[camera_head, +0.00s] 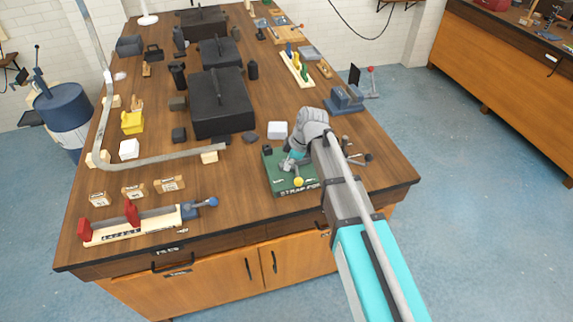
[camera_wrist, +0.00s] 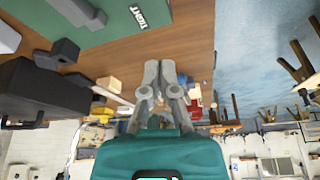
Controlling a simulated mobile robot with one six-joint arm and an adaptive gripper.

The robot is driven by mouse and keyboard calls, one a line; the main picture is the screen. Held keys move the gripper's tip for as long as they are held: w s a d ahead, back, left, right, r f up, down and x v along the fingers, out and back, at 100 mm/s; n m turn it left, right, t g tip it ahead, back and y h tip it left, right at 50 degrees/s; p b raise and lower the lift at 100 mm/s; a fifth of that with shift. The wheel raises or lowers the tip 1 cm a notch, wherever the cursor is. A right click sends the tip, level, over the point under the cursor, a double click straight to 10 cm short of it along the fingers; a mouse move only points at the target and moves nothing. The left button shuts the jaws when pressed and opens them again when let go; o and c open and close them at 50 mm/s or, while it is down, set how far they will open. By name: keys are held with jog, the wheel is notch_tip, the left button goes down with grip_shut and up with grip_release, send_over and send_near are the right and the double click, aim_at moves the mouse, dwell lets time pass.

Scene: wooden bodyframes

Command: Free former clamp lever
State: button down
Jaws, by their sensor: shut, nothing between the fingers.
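The green strap former base (camera_head: 280,185) sits near the front right of the wooden workbench, with lettering on its front edge. A yellow knob (camera_head: 298,181), seemingly the end of the clamp lever, shows at its front; the lever's shaft is mostly hidden by my gripper. My gripper (camera_head: 286,165) is over the former in the head view; I cannot tell whether it touches the lever. In the wrist view my gripper (camera_wrist: 160,68) has its fingers together with nothing between them.
Dark boxes (camera_head: 217,105) stand along the bench's middle. A long bent strap (camera_head: 150,160) lies at left, and a jig with red clamps (camera_head: 130,222) lies at front left. A blue vise-like tool (camera_head: 345,100) stands behind my arm. Bare bench top shows left of the former.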

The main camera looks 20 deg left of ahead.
jog(key=shift+p+v, duration=1.25)
jog(key=shift+v, duration=0.4)
jog(key=s+d+f+m+h+b, duration=0.1)
jog(key=s+d+f+m+b, duration=0.1)
jog(key=d+m, duration=0.9)
jog(key=s+d+f+m+t+h+b, duration=0.1)
jog(key=d+m, duration=1.1)
jog(key=d, duration=2)
notch_tip(320, 180, down, 2)
jog(key=shift+s+f+t+h+b, duration=0.15)
jog(key=shift+s+t+h+b, duration=0.15)
jog(key=shift+s+h+b, duration=0.4)
